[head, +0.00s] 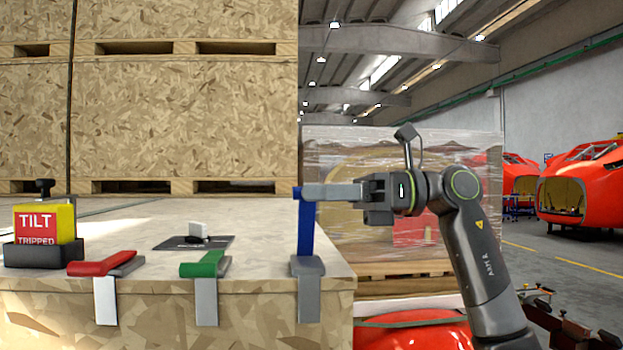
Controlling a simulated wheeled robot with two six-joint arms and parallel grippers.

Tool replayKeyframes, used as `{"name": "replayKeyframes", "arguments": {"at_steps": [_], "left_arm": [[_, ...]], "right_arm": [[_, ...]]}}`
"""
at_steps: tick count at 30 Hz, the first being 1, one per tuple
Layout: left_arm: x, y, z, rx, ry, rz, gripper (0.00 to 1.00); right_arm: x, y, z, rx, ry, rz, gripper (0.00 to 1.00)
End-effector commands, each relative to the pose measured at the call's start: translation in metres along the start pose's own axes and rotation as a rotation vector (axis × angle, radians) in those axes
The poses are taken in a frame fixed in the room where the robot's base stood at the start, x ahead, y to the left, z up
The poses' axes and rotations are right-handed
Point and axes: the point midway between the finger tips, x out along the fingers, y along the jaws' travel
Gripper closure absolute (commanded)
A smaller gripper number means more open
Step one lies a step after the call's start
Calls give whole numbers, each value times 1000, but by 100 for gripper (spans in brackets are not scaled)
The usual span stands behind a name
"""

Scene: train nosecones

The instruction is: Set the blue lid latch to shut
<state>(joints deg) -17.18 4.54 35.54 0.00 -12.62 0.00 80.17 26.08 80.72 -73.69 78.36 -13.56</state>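The blue lid latch (306,232) stands upright from its grey hinge at the right front corner of the wooden crate top. A grey strap (309,298) hangs below it over the front edge. My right gripper (312,192) reaches in from the right at the height of the latch's top. Its near finger overlaps the upper end of the blue lever, with a little blue showing left of the fingertip. I cannot tell whether the fingers are closed on it, as the far finger is hidden. My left gripper is out of view.
A red latch (100,264) and a green latch (203,264) lie flat along the crate's front edge (150,287). A yellow-red "TILT TRIPPED" block (44,224) stands at the left. A small white switch on a dark plate (198,232) sits behind the green latch.

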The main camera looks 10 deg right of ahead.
Motion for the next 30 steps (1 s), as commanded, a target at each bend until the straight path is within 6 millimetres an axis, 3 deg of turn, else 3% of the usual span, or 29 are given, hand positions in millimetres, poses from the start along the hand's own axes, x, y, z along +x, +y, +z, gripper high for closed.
{"name": "replayKeyframes", "arguments": {"at_steps": [6,14,23,30], "left_arm": [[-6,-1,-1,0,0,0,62],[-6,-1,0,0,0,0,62],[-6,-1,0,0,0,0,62],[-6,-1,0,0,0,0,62]], "right_arm": [[15,0,0,0,0,0,62],[15,0,0,0,-1,0,62],[15,0,0,0,-1,-1,100],[15,0,0,-1,-1,-1,100]]}}
